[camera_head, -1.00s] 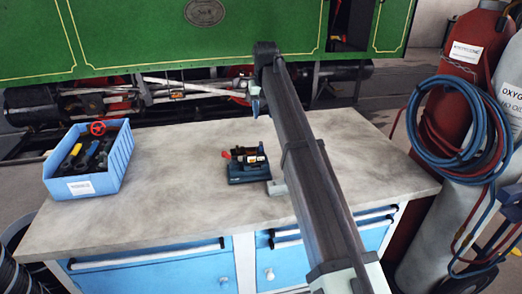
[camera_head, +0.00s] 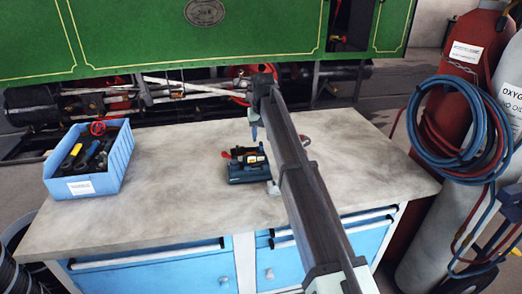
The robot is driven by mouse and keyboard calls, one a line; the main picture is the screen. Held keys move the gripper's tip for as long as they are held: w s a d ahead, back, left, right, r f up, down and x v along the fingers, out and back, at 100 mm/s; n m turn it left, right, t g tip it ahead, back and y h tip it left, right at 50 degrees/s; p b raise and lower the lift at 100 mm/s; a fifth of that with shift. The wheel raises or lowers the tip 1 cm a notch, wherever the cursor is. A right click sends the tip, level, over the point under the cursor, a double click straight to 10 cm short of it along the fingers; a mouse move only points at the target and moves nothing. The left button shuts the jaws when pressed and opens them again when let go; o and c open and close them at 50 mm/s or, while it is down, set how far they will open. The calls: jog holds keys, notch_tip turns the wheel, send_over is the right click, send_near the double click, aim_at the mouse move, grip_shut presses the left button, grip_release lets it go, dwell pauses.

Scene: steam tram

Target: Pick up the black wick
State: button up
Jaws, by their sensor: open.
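I cannot pick out the black wick for certain. A dark blue fixture (camera_head: 248,172) with a black, red and yellow-marked top stands mid-bench, and dark small parts on it are too small to tell apart. My gripper (camera_head: 254,133) points down just above and behind the fixture's top, apart from it as far as I can see. Its jaws are open, with nothing visible between them. My arm crosses the bench from the lower right and hides part of the surface right of the fixture.
A blue bin (camera_head: 117,165) with several tools and a red handwheel stands at the bench's left. A small round metallic and red thing (camera_head: 305,140) lies right of my arm. The worktop (camera_head: 160,215) is otherwise mostly clear. Gas cylinders (camera_head: 462,60) with hoses stand at right.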

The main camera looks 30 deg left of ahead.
aim_at(261, 144)
notch_tip(261, 144, down, 4)
jog(key=shift+w+a+r, duration=0.15)
grip_shut()
dwell(0.3)
